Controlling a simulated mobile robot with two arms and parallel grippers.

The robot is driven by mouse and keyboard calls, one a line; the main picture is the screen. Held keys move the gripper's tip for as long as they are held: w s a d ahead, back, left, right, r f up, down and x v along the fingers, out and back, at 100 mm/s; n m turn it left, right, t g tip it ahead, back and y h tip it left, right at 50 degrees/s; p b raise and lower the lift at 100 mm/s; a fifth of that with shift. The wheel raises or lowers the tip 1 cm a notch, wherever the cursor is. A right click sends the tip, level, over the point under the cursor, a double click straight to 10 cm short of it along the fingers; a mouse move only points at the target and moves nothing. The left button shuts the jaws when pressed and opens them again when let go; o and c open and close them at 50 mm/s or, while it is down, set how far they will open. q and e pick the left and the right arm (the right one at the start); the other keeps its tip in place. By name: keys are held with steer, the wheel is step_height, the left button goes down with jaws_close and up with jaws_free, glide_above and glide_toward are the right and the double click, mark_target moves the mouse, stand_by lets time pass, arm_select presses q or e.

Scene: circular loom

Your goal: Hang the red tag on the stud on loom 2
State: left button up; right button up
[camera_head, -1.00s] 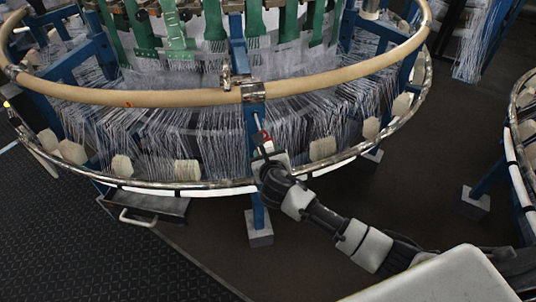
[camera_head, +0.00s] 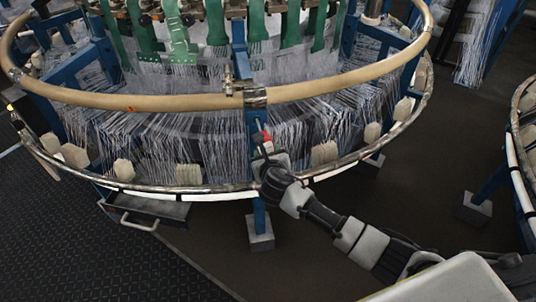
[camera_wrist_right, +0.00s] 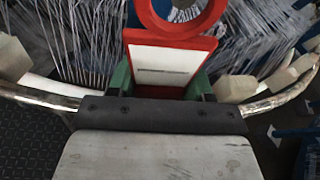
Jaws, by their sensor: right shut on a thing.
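The red tag (camera_wrist_right: 205,45) fills the upper middle of the right wrist view. It has a white face with a dark printed line and a red ring at its top. My right gripper (camera_wrist_right: 168,88) is shut on its lower part, with green fingers at its sides. In the head view the tag (camera_head: 267,141) is a small red patch above my right gripper (camera_head: 268,157), in front of the loom's blue post (camera_head: 253,120). A small pale pin, possibly the stud (camera_head: 258,124), shows on that post just above the tag. I cannot tell whether they touch. My left gripper is out of view.
The round loom has a tan upper ring (camera_head: 150,102) and a metal lower rail (camera_head: 225,188) with pale blocks (camera_head: 324,153). White threads fan out between them. Another loom (camera_head: 515,155) stands at the right edge. Dark floor (camera_head: 400,195) lies between.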

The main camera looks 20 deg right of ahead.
steer(key=shift+w, duration=0.25)
steer(key=shift+f+p, duration=0.2)
steer(key=shift+p, duration=0.1)
steer(key=o, duration=1.1)
